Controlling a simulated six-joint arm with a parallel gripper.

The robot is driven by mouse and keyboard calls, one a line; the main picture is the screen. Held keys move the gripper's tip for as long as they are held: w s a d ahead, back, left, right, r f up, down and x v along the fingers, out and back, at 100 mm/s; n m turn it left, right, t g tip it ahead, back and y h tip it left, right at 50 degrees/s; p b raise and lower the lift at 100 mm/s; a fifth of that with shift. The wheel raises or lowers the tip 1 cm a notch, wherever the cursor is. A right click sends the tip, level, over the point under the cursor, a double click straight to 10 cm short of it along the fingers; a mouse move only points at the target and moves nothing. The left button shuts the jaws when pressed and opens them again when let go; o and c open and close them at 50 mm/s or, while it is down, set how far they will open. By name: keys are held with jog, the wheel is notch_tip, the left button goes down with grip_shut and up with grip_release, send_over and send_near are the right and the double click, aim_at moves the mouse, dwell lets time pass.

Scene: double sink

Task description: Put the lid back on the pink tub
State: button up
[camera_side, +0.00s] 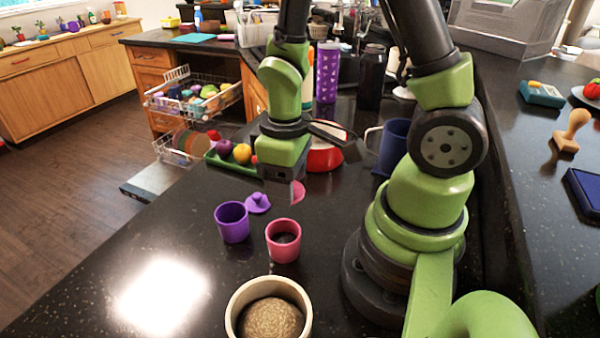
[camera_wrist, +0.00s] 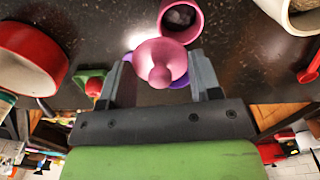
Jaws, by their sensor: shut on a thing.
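The pink tub (camera_side: 283,244) stands upright and open on the dark counter, with something dark inside. It also shows in the wrist view (camera_wrist: 184,32), just beyond the lid. The pink lid (camera_side: 298,192) is at my gripper (camera_side: 291,184), up and behind the tub in the side view, partly hidden by the jaws. In the wrist view the pink lid (camera_wrist: 160,62) sits between the two fingers of my gripper (camera_wrist: 160,66), its knob facing the camera. The jaws are shut on it. The lid is apart from the tub.
A purple tub (camera_side: 232,224) stands left of the pink one, its purple lid (camera_side: 258,203) lying behind it. A cream pot (camera_side: 240,300) is in front. A red bowl (camera_side: 325,159), a green tray (camera_side: 219,164) with fruit and a blue mug (camera_side: 394,145) stand behind. The front-left counter is clear.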

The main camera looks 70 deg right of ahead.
jog(key=a, duration=0.1)
jog(key=n, duration=0.1)
jog(key=a, duration=0.1)
jog(key=shift+s+a+r+n, duration=0.25)
jog(key=shift+a+n, duration=0.1)
jog(key=shift+n, duration=0.05)
jog(key=shift+f, duration=3.1)
jog(key=shift+f, duration=0.15)
jog(key=o, duration=1.2)
jog(key=shift+r, duration=3.55)
